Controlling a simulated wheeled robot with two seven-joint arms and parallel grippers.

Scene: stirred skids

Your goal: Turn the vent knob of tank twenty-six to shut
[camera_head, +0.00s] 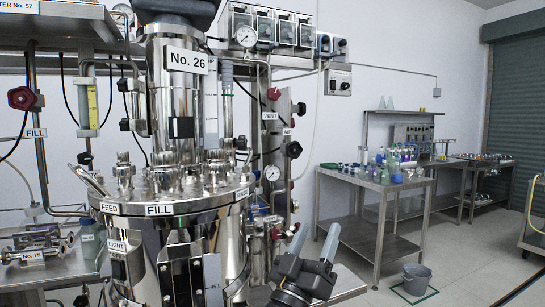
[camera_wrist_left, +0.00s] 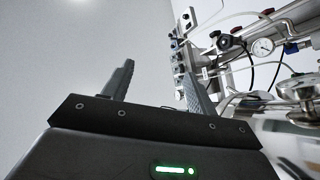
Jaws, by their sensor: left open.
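Tank No. 26 (camera_head: 176,225) is a tall polished steel vessel at the left of the head view, with its number plate (camera_head: 187,61) near the top. To its right, the red vent knob (camera_head: 273,94) sits above a VENT label (camera_head: 269,116) on the piping. My left gripper (camera_head: 315,241) is low in front, right of the tank, fingers pointing up, well below and apart from the knob. It is open and empty; its spread fingers also show in the left wrist view (camera_wrist_left: 157,82). Which red knob in the wrist view is the vent one, I cannot tell. My right gripper is not in view.
A black knob (camera_head: 293,149) under an AIR label and a pressure gauge (camera_head: 272,173) sit close below the vent knob. Pipes and hoses crowd this area. A steel table (camera_head: 372,180) with bottles and a grey bucket (camera_head: 416,279) stand right, with open floor around.

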